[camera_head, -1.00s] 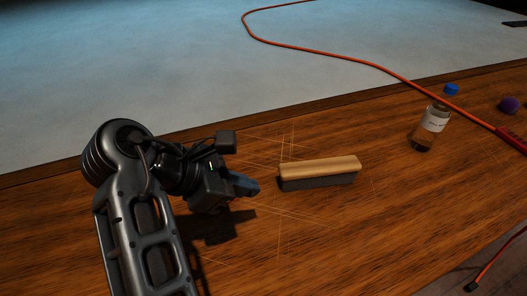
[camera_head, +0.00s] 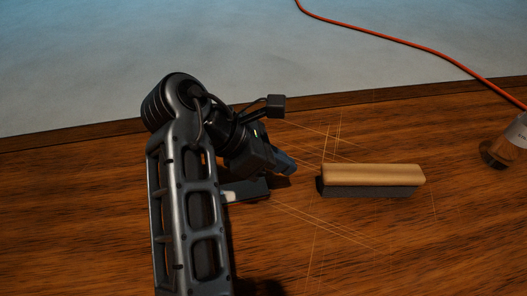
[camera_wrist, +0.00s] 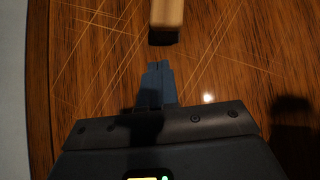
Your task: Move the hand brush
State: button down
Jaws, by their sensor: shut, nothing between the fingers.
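The hand brush (camera_head: 374,175) has a pale wooden top over a dark underside and lies on the brown wooden desk, right of centre in the head view. One end of it shows at the top of the wrist view (camera_wrist: 166,14). My gripper (camera_head: 289,166) is to the left of the brush's near end, apart from it. In the wrist view my gripper's fingers (camera_wrist: 157,75) are together and empty, with a small gap of desk between their tips and the brush.
A bottle (camera_head: 511,142) stands at the right edge, partly cut off. An orange cable (camera_head: 420,47) crosses the pale surface behind the desk (camera_head: 90,190). Bare wood surrounds the brush.

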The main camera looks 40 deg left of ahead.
aim_at(321, 169)
jog(key=shift+w+d+f, duration=0.25)
jog(key=shift+w+d, duration=0.6)
jog(key=shift+w, duration=0.1)
jog(key=shift+w+d+f, duration=0.2)
jog(key=shift+w+d, duration=0.6)
jog(key=shift+w, duration=0.1)
